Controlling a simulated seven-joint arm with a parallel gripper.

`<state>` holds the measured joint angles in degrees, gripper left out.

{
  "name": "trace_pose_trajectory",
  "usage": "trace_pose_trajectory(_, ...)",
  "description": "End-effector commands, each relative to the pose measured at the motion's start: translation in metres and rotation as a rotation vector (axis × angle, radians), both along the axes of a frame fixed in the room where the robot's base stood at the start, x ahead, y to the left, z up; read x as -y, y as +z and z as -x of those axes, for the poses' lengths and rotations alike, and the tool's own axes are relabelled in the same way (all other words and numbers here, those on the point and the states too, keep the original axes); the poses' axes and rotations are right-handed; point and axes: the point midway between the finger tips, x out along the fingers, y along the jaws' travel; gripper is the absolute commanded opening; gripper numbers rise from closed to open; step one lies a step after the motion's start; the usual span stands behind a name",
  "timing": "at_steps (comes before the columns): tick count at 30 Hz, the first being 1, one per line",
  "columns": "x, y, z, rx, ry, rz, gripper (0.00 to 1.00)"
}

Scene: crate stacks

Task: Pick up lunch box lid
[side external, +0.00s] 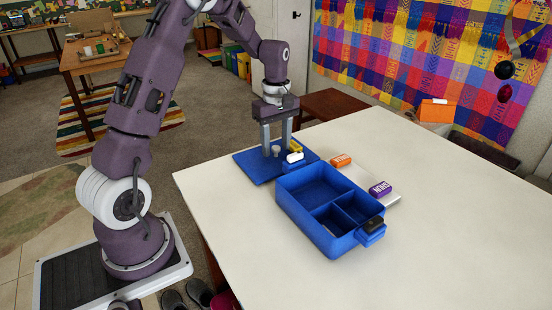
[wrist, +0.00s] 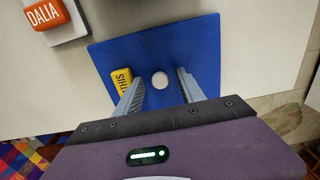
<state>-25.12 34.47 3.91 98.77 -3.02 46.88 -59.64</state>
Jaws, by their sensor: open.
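The lunch box lid (side external: 250,167) is a flat blue plate lying on the white table beside the box, with a small pale round knob (side external: 276,150) at its middle. The lid also shows in the wrist view (wrist: 200,45), with its knob (wrist: 160,80). My gripper (side external: 277,151) is open, pointing down over the lid, with one finger on each side of the knob. In the wrist view a gap shows between the knob and each finger. The blue lunch box (side external: 331,238) stands open and empty, with several compartments and a dark latch (side external: 373,223) at its front.
A yellow lettered block (wrist: 122,80) is at the lid's edge, close to a finger. A white piece (side external: 294,157) sits near the box's back corner. Orange (side external: 341,160) and purple (side external: 380,188) lettered blocks lie behind the box. The table's right side is clear.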

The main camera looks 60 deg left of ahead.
Motion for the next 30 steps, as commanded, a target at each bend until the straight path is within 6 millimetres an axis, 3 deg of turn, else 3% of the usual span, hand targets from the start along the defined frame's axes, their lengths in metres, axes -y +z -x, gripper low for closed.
trace_pose_trajectory(4,0.0001,0.0004,-0.0001,0.0,-0.001,0.0,0.45)
trace_pose_trajectory(11,0.0002,0.0007,0.0,0.0,-0.001,0.0,0.0)
trace_pose_trajectory(30,0.0002,0.0009,0.0,0.0,-0.001,0.0,0.0)
